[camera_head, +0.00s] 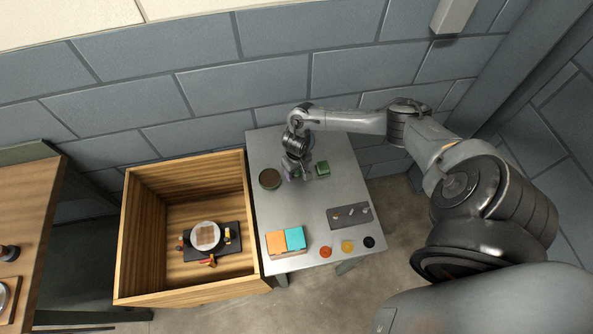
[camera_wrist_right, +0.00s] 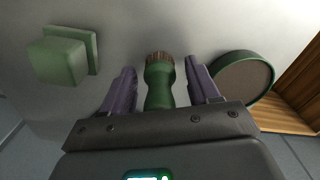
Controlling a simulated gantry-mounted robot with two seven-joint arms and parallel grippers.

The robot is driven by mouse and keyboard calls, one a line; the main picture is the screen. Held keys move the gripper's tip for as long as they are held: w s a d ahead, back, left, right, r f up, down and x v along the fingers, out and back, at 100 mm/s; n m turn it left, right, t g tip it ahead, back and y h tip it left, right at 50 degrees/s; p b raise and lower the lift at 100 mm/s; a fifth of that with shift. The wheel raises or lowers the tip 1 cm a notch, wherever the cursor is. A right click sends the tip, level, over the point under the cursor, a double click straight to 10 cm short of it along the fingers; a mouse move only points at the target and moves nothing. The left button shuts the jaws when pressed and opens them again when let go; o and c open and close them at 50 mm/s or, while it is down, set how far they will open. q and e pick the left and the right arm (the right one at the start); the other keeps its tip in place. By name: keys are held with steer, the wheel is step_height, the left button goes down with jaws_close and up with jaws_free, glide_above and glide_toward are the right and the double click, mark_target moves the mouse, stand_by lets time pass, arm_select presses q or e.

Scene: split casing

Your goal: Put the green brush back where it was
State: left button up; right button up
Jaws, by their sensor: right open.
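The green brush (camera_wrist_right: 159,88) shows in the right wrist view, with its brown bristles at the far end. My right gripper (camera_wrist_right: 160,75) is open, its two purple fingers on either side of the brush with visible gaps. In the head view my right gripper (camera_head: 293,172) is low over the back of the grey table (camera_head: 300,215) and largely hides the brush. A green square block on a base (camera_head: 322,168) is to its right, and a round green-rimmed dish (camera_head: 269,179) to its left. My left gripper is not in view.
On the table's front are an orange and teal box (camera_head: 285,241), a dark grey tray (camera_head: 348,215) with small parts, and red, yellow and black discs (camera_head: 347,246). A wooden crate (camera_head: 130,240) adjoins the table's left side. The table's middle is clear.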

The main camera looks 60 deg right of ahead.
step_height(320, 180, up, 11)
steer(key=shift+r+p, duration=0.15)
steer(key=shift+p, duration=1.05)
steer(key=w+a+n+t+y, duration=0.15)
steer(key=a+n+t, duration=0.55)
steer(key=a, duration=1.9)
steer(key=s+d+r+g, duration=0.1)
steer(key=s+r, duration=0.3)
steer(key=s, duration=0.2)
steer(key=s+d+r+g+h, duration=0.1)
steer(key=s+r+g, duration=0.1)
steer(key=s+r, duration=0.2)
steer(key=s, duration=0.3)
steer(key=shift+n, duration=0.3)
